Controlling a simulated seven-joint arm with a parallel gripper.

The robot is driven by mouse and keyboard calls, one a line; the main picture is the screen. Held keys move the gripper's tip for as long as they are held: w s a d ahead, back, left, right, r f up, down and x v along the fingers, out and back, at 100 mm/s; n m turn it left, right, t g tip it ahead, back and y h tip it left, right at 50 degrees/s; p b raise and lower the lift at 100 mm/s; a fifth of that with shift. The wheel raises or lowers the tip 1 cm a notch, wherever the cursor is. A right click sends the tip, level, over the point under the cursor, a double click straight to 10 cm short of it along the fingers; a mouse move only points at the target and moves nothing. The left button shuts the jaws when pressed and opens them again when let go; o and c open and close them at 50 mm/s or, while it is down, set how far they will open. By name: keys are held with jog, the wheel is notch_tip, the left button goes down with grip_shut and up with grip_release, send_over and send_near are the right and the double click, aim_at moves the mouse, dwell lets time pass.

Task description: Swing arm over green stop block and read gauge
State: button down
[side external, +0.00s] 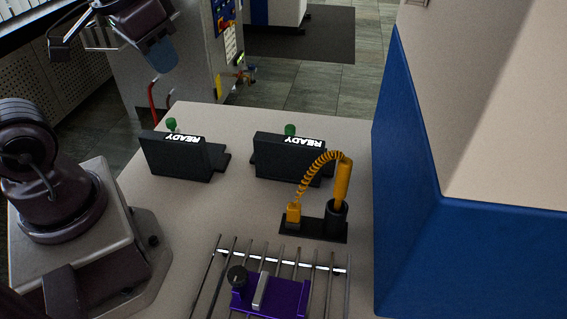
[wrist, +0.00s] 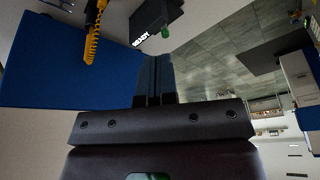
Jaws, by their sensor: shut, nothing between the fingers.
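Two black boxes with white READY displays stand on the light table: a left READY box (side external: 175,156) and a right READY box (side external: 290,157). A green knob-like piece (side external: 171,125) shows behind the left box, and another green piece (side external: 290,130) behind the right one. I cannot tell which is the stop block, and no gauge dial is clear. In the wrist view one READY box (wrist: 153,20) and a green piece (wrist: 166,32) show beyond my fingers. My gripper (wrist: 154,58) is shut and empty. In the side view part of my arm hangs at the top left, above the table.
An orange tool (side external: 342,184) with a coiled cord stands in a black holder (side external: 318,228). A purple block (side external: 270,295) with a black knob lies on a metal rod rack (side external: 218,267) at the front. A blue and beige cabinet (side external: 410,180) bounds the right side. Bare table lies between the boxes.

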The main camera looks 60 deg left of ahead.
jog(key=shift+s+d+r+m+t+h, duration=0.15)
jog(key=shift+s+d+r+m+t, duration=0.15)
jog(key=shift+d+r, duration=0.2)
jog(key=shift+s+d+r+m+t+h, duration=0.2)
jog(key=shift+s+d+r+t, duration=0.15)
jog(key=shift+r, duration=0.2)
jog(key=c, duration=1.5)
grip_release()
jog(key=shift+d+r, duration=0.2)
jog(key=shift+d, duration=0.25)
jog(key=o, duration=0.6)
jog(key=shift+w+d+f+g, duration=0.1)
jog(key=shift+w+f+g, duration=0.15)
jog(key=shift+f, duration=0.2)
jog(key=shift+w+f+g, duration=0.2)
jog(key=shift+w+f, duration=0.05)
jog(key=shift+f, duration=0.2)
jog(key=n+g, duration=0.4)
jog(key=n, duration=0.5)
send_over(290, 127)
notch_tip(290, 127, down, 13)
notch_tip(290, 127, down, 12)
jog(key=shift+f, duration=0.15)
